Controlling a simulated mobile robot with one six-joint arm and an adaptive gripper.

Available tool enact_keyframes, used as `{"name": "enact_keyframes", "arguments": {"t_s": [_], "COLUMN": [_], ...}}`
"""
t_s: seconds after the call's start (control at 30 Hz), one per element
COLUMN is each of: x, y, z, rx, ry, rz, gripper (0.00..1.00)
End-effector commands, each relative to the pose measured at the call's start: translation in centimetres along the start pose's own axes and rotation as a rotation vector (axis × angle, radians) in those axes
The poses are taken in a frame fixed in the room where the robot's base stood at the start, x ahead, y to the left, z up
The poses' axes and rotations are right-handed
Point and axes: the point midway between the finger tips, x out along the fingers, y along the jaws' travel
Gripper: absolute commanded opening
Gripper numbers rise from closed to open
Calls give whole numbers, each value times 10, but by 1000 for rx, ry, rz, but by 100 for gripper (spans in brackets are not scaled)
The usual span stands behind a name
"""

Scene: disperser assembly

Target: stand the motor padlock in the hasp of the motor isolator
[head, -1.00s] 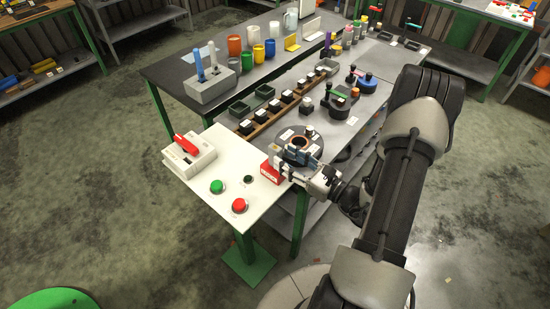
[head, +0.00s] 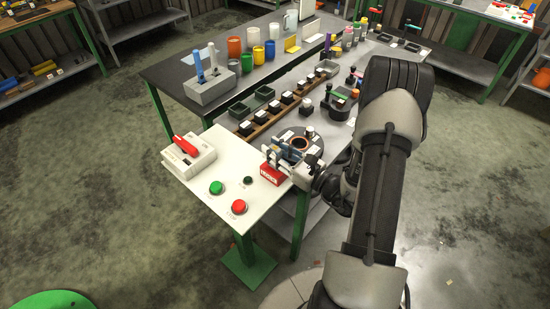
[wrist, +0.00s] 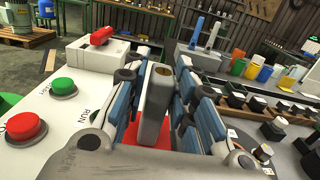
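The motor isolator (head: 203,160) is a white box with a red handle (head: 186,145) on the left of the pale panel; it also shows at the back left in the wrist view (wrist: 104,55). The motor padlock has a red body (head: 272,176) with a pale label and a grey shackle (wrist: 157,105). It is upright at the panel's right edge, apart from the isolator. The isolator's hasp is too small to make out.
A green button (head: 216,187) and a red button (head: 238,207) stand on the panel's front. A dark round fixture (head: 316,147) is close behind my gripper. Racks of black parts (head: 272,113) run along the bench.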

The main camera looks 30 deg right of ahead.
Motion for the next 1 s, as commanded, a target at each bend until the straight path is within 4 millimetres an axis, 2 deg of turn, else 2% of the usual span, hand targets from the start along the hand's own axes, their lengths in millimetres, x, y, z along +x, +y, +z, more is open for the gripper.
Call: {"name": "enact_keyframes", "arguments": {"t_s": [0.33,0.77,0.87,1.0], "x": [0,0,0,0], "y": [0,0,0,0], "z": [0,2,9,28], "rx": [0,0,-1,-3], "ry": [0,0,-1,-1], "rz": [0,0,0,0], "gripper": [0,0,0,0]}}
